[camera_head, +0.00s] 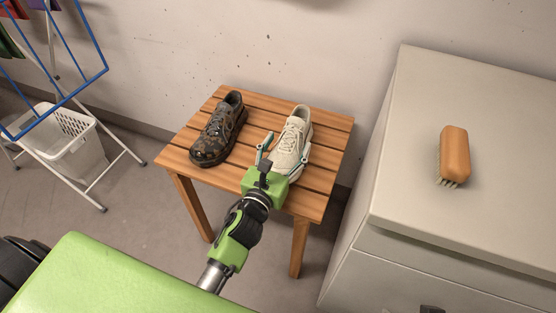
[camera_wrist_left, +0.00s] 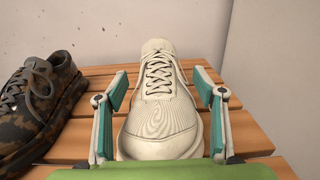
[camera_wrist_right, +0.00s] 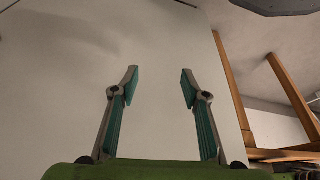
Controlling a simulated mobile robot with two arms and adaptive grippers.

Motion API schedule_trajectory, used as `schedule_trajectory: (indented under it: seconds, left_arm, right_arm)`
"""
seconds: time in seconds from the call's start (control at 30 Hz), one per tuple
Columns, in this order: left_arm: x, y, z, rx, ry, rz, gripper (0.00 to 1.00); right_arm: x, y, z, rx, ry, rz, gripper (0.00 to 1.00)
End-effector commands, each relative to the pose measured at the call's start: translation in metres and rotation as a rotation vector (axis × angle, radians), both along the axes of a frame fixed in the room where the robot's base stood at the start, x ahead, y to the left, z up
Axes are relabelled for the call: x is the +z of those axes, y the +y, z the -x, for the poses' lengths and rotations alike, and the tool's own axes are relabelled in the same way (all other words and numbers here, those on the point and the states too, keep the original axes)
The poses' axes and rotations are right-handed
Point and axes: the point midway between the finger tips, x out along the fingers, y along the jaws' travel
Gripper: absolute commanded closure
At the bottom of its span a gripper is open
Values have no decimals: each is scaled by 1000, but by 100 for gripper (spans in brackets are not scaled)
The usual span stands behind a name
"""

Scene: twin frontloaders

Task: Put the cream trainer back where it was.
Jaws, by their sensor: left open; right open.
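The cream trainer (camera_head: 293,135) stands upright on the slatted wooden stool (camera_head: 230,165), toward its right side. In the left wrist view the trainer (camera_wrist_left: 160,105) lies between the two fingers, toe toward me. My left gripper (camera_head: 284,150) is open around the trainer's front half, with a finger on each side; a gap shows at the fingertips in the left wrist view (camera_wrist_left: 164,92). My right gripper (camera_wrist_right: 160,85) is open and empty in the right wrist view, facing a plain pale surface. It does not show in the head view.
A dark mottled shoe (camera_head: 218,130) stands on the stool left of the trainer. A pale cabinet (camera_head: 410,200) at right carries an orange-backed brush (camera_head: 454,155). A white basket (camera_head: 70,145) and a drying rack (camera_head: 70,75) stand at left. A wall is behind the stool.

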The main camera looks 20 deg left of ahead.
Motion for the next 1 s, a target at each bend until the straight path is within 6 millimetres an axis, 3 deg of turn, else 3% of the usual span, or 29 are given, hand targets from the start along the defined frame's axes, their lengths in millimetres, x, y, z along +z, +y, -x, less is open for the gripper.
schedule_trajectory:
  seconds: [0.3,0.5,0.7,1.0]
  left_arm:
    - [-2,3,59,2,4,2,37]
    - [-2,4,91,3,4,1,37]
    - [-1,5,107,2,2,0,37]
    - [0,5,110,1,1,-1,37]
  right_arm:
    - [-5,-4,19,-5,72,13,58]
    - [-5,-3,14,-4,51,9,58]
    - [-1,-1,3,-2,8,2,58]
    - [1,0,-3,0,-10,-1,58]
